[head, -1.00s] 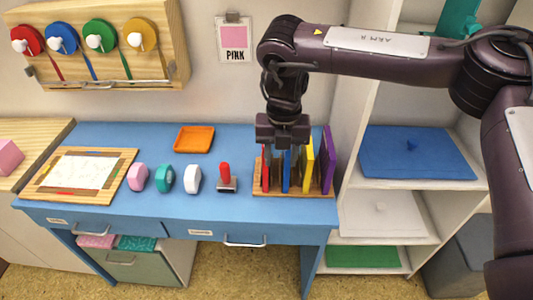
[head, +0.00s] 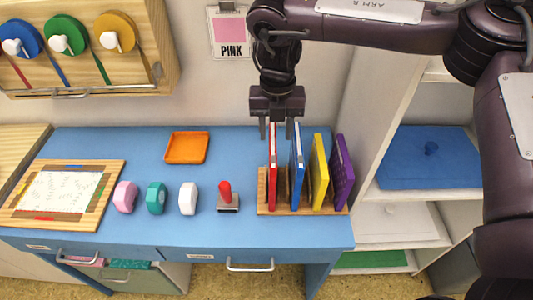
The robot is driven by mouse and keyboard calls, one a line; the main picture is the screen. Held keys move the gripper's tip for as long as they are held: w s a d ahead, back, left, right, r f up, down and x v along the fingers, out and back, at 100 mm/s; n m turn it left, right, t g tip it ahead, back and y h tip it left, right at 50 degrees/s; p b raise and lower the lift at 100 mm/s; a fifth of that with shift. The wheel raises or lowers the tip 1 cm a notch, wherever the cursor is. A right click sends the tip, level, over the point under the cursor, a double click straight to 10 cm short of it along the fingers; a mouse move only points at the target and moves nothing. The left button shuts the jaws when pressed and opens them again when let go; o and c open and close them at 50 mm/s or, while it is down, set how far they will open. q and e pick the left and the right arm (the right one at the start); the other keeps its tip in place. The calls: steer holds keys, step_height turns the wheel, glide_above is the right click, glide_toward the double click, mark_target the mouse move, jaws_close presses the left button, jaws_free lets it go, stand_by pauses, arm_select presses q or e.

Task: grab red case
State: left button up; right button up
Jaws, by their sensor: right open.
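The red case (head: 272,172) stands upright at the left end of a wooden rack (head: 262,198) on the right of the blue desk. My right gripper (head: 276,130) is open above the rack, pointing down, with its fingers at the top of the red case. The fingers appear one on each side of the case's upper edge, but I cannot tell whether they touch it. A blue case (head: 297,165), a yellow case (head: 319,172) and a purple case (head: 341,172) stand to its right. My left gripper is not in view.
A red-handled stamp (head: 226,198) stands just left of the rack. White, teal and pink round items sit further left, beside a framed sheet (head: 112,185). An orange tray (head: 187,147) lies at the back. White shelves (head: 405,222) rise on the right.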

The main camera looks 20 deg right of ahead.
mark_target(274, 142)
steer(key=shift+w, duration=0.3)
steer(key=shift+f, duration=0.25)
steer(key=f, duration=0.1)
steer(key=f+p, duration=0.1)
steer(key=s+f, duration=0.1)
steer(key=shift+s+a+f, duration=0.1)
steer(key=shift+a+f, duration=0.15)
step_height(274, 142, down, 3)
steer(key=shift+s+a+f+p, duration=0.1)
steer(key=shift+a+f+p, duration=0.05)
steer(key=shift+p, duration=0.45)
steer(key=shift+f, duration=0.15)
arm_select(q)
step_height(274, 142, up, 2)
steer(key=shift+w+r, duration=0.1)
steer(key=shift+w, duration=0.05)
arm_select(e)
jaws_close()
